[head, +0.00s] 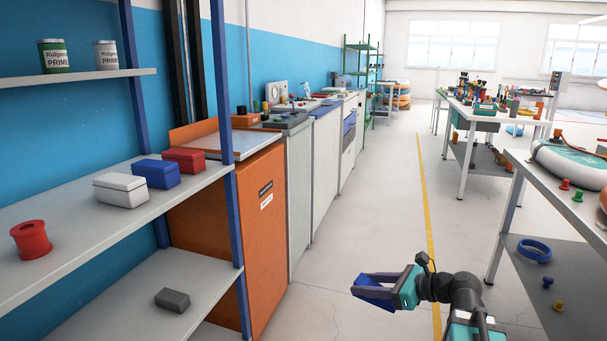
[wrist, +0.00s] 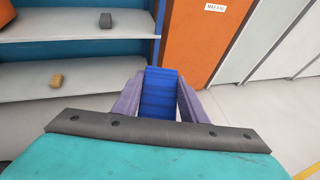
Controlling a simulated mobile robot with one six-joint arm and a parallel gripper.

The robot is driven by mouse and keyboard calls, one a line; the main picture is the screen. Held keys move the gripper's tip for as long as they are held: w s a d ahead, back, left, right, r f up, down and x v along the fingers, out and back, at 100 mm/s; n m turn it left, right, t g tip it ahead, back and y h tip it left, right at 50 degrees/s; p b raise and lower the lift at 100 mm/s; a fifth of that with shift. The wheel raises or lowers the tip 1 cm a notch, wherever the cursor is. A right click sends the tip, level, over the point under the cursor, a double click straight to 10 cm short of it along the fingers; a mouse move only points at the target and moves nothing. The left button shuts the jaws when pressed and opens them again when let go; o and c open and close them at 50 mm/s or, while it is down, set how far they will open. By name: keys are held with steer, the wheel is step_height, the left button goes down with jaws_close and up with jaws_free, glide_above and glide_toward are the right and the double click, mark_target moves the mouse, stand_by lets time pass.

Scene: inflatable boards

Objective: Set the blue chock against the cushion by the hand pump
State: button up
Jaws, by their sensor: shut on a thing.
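The blue chock (wrist: 160,92) is a ribbed blue block between the two purple-grey fingers of my gripper (wrist: 159,95) in the wrist view. My gripper is shut on it and holds it in the air. In the head view my gripper (head: 374,290) is at the lower middle, above the aisle floor, with the blue chock (head: 372,296) partly hidden by the fingers. I cannot make out the hand pump or the cushion by it for certain in either view.
A shelf unit (head: 190,185) with small boxes, a red spool (head: 31,240) and a grey block (head: 172,299) stands at left. An orange cabinet (head: 262,250) adjoins it. At right, a table (head: 585,210) carries a round inflatable (head: 575,165). The aisle between is clear.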

mark_target(368, 283)
step_height(368, 283, up, 18)
steer(key=p, duration=2.4)
steer(key=shift+d, duration=0.1)
